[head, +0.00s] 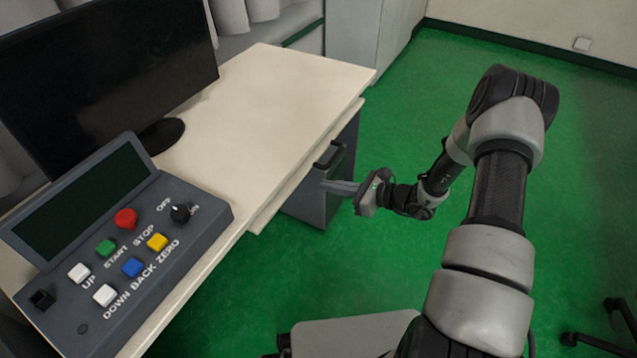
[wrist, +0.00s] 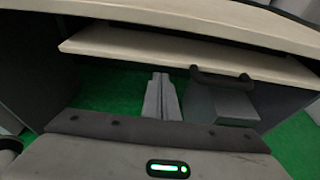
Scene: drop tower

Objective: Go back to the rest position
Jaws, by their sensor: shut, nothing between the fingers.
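My gripper (head: 328,186) is shut and empty in the head view. It points left toward the desk's front edge, near the dark handle. In the wrist view the closed fingers of my gripper (wrist: 161,78) point at the open space under the desk top. My arm reaches in from the lower right of the head view, bent at the elbow. I cannot tell from the pictures whether the fingers touch anything, but nothing shows between them.
The desk (head: 262,88) bears a monitor (head: 105,75) and a control panel (head: 120,250) with coloured buttons. A dark handle (head: 330,155) and a grey cabinet (head: 313,200) are under the desk edge. A chair base (head: 610,335) stands at right. Green floor (head: 420,110) is clear beyond my arm.

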